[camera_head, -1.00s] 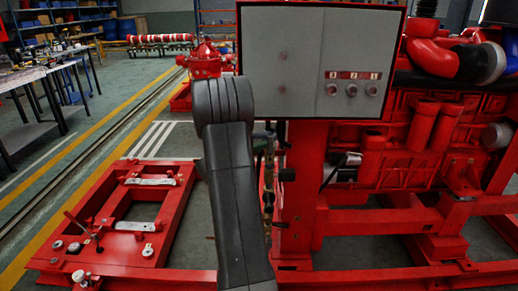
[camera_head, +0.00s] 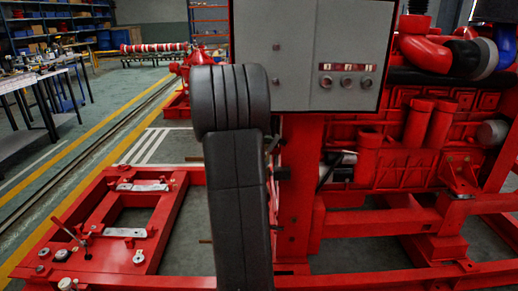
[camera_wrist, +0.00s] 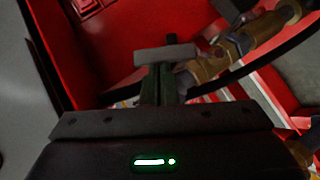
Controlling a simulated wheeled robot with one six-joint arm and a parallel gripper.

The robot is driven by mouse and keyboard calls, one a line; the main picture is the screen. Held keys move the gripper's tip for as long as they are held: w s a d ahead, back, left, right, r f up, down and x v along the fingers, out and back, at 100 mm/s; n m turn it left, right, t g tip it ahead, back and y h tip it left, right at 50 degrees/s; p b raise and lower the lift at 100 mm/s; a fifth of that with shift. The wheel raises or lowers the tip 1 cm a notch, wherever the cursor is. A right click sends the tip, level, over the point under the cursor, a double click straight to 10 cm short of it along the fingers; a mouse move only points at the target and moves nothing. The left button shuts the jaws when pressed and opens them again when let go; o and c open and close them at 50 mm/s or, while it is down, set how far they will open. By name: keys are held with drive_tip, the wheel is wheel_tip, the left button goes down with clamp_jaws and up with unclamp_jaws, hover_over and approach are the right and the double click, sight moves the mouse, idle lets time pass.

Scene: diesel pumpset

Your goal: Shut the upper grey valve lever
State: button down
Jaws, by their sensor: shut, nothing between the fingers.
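In the wrist view, my gripper (camera_wrist: 158,82) has its narrow dark fingers together in the middle, above the wide palm with a green light. A short grey bar (camera_wrist: 168,54), which looks like the valve lever, lies crosswise at the fingertips. I cannot tell whether the fingers touch it. The brass valve and pipe fittings (camera_wrist: 242,42) run up to the right beside it. In the head view my own dark arm hides the gripper and most of the valve pipework.
A grey control panel (camera_head: 300,55) stands on a red post (camera_head: 297,190) right of my arm. A red engine (camera_head: 400,150) is further right. A low red frame (camera_head: 172,232) lies on the left. In the wrist view a dark curved hose (camera_wrist: 220,78) passes behind the fittings.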

sight(274, 141)
drive_tip(key=d+m+y, duration=0.1)
drive_tip(key=d+g+y, duration=0.1)
drive_tip(key=d, duration=0.1)
drive_tip(key=shift+f+m+y, duration=0.2)
drive_tip(key=shift+m+y, duration=0.2)
drive_tip(key=shift+d+f+m+y+p, duration=0.5)
drive_tip(key=shift+d+f+m+y, duration=0.5)
drive_tip(key=shift+d+f+y, duration=0.95)
drive_tip(key=shift+d, duration=0.2)
drive_tip(key=shift+r, duration=0.1)
drive_tip(key=s+r+p, duration=0.4)
drive_tip(key=s+r, duration=0.3)
drive_tip(key=r, duration=0.4)
drive_tip(key=shift+a, duration=0.3)
drive_tip(key=shift+f, duration=0.1)
